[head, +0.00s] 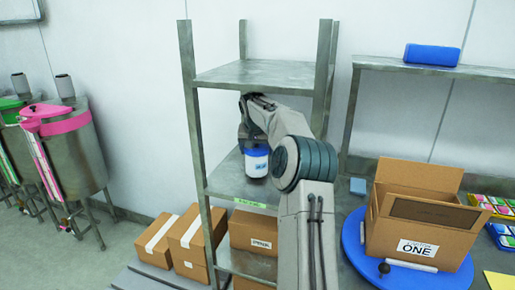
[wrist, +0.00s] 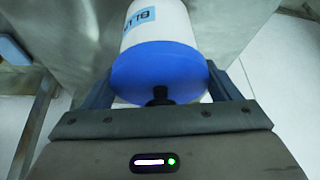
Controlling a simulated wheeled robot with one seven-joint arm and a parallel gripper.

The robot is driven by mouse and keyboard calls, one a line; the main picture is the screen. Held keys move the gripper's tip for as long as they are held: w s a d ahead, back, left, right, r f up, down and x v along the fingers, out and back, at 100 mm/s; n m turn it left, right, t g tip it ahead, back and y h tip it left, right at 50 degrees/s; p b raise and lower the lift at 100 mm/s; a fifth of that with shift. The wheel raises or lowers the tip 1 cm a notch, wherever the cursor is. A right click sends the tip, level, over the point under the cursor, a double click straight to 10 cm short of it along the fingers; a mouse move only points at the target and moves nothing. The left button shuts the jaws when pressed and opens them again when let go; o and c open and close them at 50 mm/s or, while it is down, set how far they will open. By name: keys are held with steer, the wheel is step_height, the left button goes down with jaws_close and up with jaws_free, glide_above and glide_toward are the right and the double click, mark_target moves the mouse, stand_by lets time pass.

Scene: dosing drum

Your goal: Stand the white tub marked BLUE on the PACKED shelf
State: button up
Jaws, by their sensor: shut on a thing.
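The white tub (head: 256,162) has a blue lid and a blue label. In the wrist view the tub (wrist: 158,25) shows lettering that reads as part of BLUE, and its blue lid faces me. My gripper (wrist: 160,85) is shut on the tub, with a finger on each side of the lid. In the head view the tub is upright at the middle shelf (head: 228,178), which has a green label (head: 255,203) on its front edge, too small to read. I cannot tell whether the tub's base touches the shelf. My arm hides the shelf's right part.
The top shelf (head: 258,75) is bare above my arm. Cardboard boxes (head: 190,237) stand low at the left, with more on the lower shelf. A blue turntable (head: 352,243) at right carries an open carton (head: 415,215) marked ONE. Drums (head: 75,150) stand far left.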

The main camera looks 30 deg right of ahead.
steer(key=shift+w+d+p, duration=0.6)
steer(key=shift+w+d, duration=0.3)
steer(key=shift+w, duration=0.3)
steer(key=shift+f, duration=0.8)
steer(key=shift+f, duration=0.1)
steer(key=o, duration=1.1)
steer(key=shift+s+a+r, duration=0.1)
steer(key=shift+s+r, duration=0.05)
steer(key=shift+r, duration=0.3)
steer(key=shift+s+a+r+b, duration=0.15)
steer(key=shift+s+b, duration=0.1)
steer(key=shift+b, duration=0.2)
steer(key=s+a+b, duration=0.3)
steer(key=s+a, duration=0.4)
steer(key=s, duration=0.2)
steer(key=shift+s, duration=0.2)
